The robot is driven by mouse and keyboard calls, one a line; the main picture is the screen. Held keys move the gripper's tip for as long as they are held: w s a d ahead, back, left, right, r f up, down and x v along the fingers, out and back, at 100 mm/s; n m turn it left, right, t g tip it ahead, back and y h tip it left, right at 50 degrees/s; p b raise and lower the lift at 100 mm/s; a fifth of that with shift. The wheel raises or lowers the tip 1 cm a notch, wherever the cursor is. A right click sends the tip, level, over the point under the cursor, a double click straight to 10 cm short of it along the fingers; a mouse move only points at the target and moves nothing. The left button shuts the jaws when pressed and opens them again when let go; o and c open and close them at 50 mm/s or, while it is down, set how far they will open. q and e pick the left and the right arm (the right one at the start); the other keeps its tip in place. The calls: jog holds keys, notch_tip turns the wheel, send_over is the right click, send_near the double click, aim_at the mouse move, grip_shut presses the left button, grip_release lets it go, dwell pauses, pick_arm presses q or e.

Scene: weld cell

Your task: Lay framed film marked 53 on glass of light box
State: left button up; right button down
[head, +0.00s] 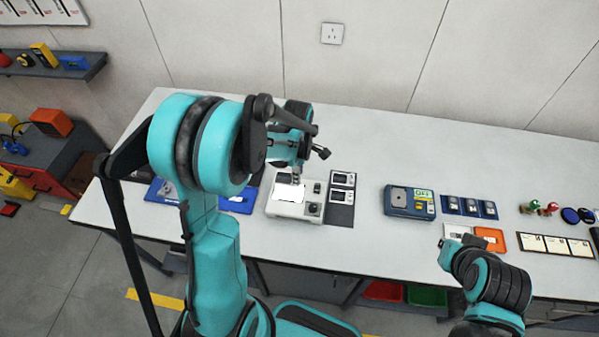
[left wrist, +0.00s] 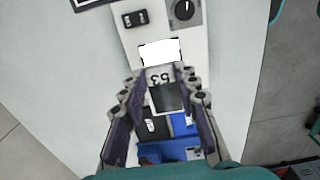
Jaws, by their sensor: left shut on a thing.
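The framed film marked 53 (left wrist: 161,88) is a small grey frame with a dark window, held between the fingers of my left gripper (left wrist: 162,100). In the left wrist view its marked end lies close to the bright glass (left wrist: 160,52) of the light box. I cannot tell whether it touches the box. The light box (head: 283,211) is white, with a lit glass, a switch and a dark knob. In the head view my left gripper (head: 296,180) is over the back of the box, and the film is not clear there. My right arm shows at the lower right; I see no fingers on it.
A dark mat with two framed pieces (head: 342,188) lies right of the light box. Blue trays (head: 236,203) lie to its left. A blue device (head: 409,203), blue holders (head: 468,207) and an orange tray (head: 490,238) stand further right. The white bench's front strip is mostly clear.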

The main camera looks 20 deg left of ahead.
pick_arm(q)
jog(key=shift+d+f+b, duration=0.1)
jog(key=shift+f+b, duration=0.45)
jog(key=shift+f, duration=0.2)
notch_tip(320, 180, down, 5)
jog(key=b, duration=0.4)
jog(key=shift+f, duration=0.1)
jog(key=shift+f+b, duration=0.45)
jog(key=shift+b, duration=0.3)
dwell(0.4)
jog(key=o, duration=1)
